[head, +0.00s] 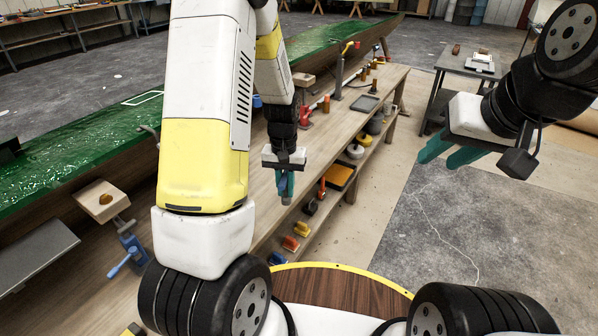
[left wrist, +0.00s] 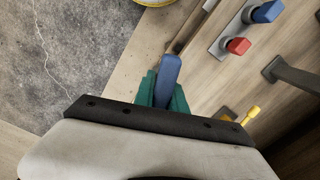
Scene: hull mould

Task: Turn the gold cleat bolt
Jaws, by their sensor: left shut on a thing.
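My left gripper (head: 285,188) hangs over the front edge of the wooden bench. In the left wrist view its teal fingers (left wrist: 163,92) are shut on a blue handle (left wrist: 169,72), perhaps a tool; its far end is hard to make out. A gold knob (head: 105,198) sits on a wooden block at the left, well apart from my left gripper; I cannot tell whether it is the cleat bolt. A yellow-gold T-shaped piece (left wrist: 251,115) shows beside the gripper in the left wrist view. My right gripper (head: 450,152) is empty, its teal fingers apart, over the floor.
The bench (head: 385,80) carries several tools, and its lower shelf holds coloured items. A blue clamp (head: 128,254) stands by the wooden block. A red knob (left wrist: 238,45) and a blue knob (left wrist: 267,12) show near the gripper.

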